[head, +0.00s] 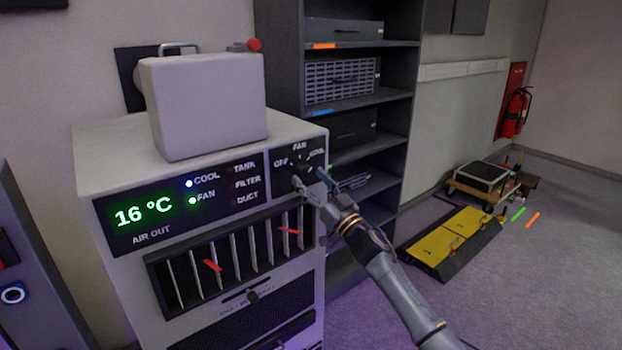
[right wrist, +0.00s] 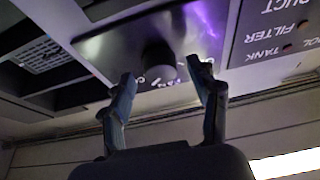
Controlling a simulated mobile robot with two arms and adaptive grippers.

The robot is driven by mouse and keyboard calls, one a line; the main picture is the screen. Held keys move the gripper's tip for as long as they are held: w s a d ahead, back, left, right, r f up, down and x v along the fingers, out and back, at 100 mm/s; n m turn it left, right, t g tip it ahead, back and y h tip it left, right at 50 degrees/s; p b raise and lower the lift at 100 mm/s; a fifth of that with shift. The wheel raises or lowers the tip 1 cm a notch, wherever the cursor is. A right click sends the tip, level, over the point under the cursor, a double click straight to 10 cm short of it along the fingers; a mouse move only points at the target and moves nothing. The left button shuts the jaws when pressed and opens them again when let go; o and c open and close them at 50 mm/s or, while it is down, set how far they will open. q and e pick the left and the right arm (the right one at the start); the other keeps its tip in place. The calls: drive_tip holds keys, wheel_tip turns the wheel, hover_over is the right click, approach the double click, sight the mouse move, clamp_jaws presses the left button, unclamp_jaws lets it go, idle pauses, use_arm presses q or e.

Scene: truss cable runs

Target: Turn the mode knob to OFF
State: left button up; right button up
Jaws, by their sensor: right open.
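The mode knob (head: 302,174) is a dark round knob on the black panel at the upper right of the white cooling unit (head: 110,180). OFF, FAN and COOL are printed around it; I cannot tell which one it points to. My right gripper (head: 322,184) is at the panel, close to the knob, and partly covers its right side. In the right wrist view the knob (right wrist: 158,56) shows between and beyond the two spread fingers (right wrist: 162,75). The fingers are open, with no clear contact on the knob. My left gripper is not in view.
The unit's display (head: 140,215) reads 16 °C, with COOL and FAN lights lit. Slatted vents (head: 235,255) with red strips lie below. A dark shelf rack (head: 345,105) stands close behind. A yellow ramp (head: 450,240) and a cart (head: 485,180) are on the floor at right.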

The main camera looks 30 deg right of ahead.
drive_tip(key=shift+w+r, duration=0.1)
drive_tip(key=shift+w, duration=0.1)
drive_tip(key=c, duration=1.2)
drive_tip(key=shift+o, duration=0.2)
